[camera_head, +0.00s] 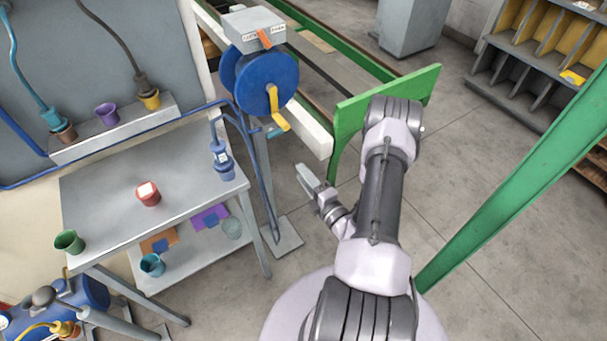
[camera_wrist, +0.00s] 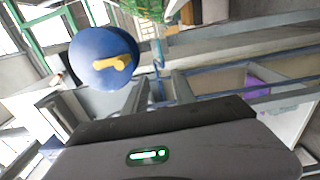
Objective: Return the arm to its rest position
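My arm (camera_head: 383,190) rises from my base at the bottom of the head view and bends, with its elbow high near the green frame. My gripper (camera_head: 308,182) points up and left, in the open space right of the metal table. In the wrist view, two grey fingers (camera_wrist: 160,88) stand apart with a gap between them. Nothing shows held between them. The fingers appear clear of the surrounding things.
A blue wheel (camera_head: 267,82) with a yellow handle stands beyond the gripper. A green frame (camera_head: 400,92) is close behind my arm. The metal table (camera_head: 105,190) at left bears a red cup (camera_head: 148,194), a green cup (camera_head: 69,241) and a blue item (camera_head: 222,160).

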